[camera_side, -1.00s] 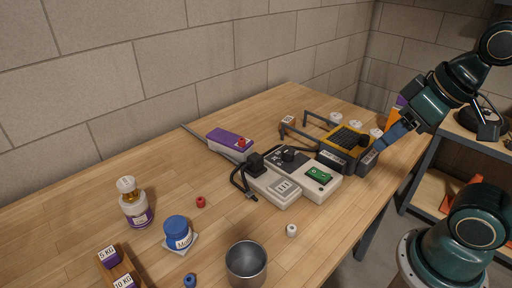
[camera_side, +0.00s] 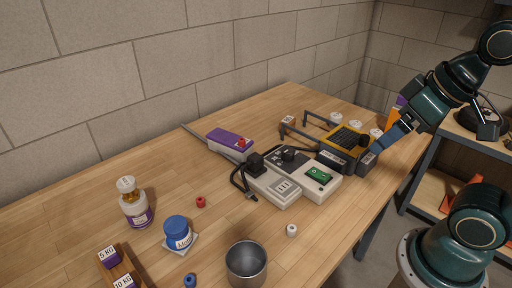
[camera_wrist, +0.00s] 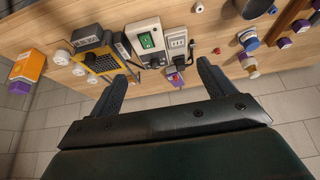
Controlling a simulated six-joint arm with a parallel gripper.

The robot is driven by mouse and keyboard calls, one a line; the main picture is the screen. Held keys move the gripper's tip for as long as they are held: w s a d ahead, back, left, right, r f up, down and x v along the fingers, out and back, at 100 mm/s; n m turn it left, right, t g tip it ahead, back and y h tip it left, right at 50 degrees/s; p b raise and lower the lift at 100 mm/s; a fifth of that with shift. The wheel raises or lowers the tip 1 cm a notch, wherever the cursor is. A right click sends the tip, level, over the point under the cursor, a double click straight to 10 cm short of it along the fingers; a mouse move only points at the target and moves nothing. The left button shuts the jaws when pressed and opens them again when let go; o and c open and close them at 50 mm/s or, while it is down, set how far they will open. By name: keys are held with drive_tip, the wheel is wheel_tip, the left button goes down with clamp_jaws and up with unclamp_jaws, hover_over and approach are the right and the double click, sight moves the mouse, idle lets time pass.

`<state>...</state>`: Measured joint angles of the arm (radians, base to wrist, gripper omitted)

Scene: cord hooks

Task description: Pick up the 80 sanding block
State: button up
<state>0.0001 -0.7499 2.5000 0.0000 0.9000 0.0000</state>
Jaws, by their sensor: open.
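No marking "80" can be read, so I cannot tell for sure which thing is the 80 sanding block. A dark grey block with a pale label (camera_side: 368,160) sits at the table's right edge; it also shows in the wrist view (camera_wrist: 88,38). A purple block with a red top piece (camera_side: 230,139) lies near the back, seen in the wrist view too (camera_wrist: 175,78). My gripper (camera_side: 382,148) is above the right edge, close to the dark block in the side view. In the wrist view my gripper (camera_wrist: 160,72) has its fingers wide apart with nothing between them.
A yellow and black tool (camera_side: 346,138) and a power strip with a green switch (camera_side: 319,175) crowd the right half, with grey hook bars (camera_side: 298,131) behind. A metal cup (camera_side: 246,263), a blue-capped jar (camera_side: 177,232) and a bottle (camera_side: 136,208) stand in front. The left rear table is clear.

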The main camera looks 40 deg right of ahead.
drive_tip(key=shift+w+r, duration=0.1)
drive_tip(key=w, duration=0.1)
drive_tip(key=n+g+y, duration=0.1)
drive_tip(key=n, duration=0.1)
hover_over(288, 119)
drive_tip(key=s, duration=0.5)
wheel_tip(288, 119, down, 12)
drive_tip(key=shift+d+r, duration=0.1)
drive_tip(key=shift+d, duration=0.3)
drive_tip(key=shift+x, duration=4.3)
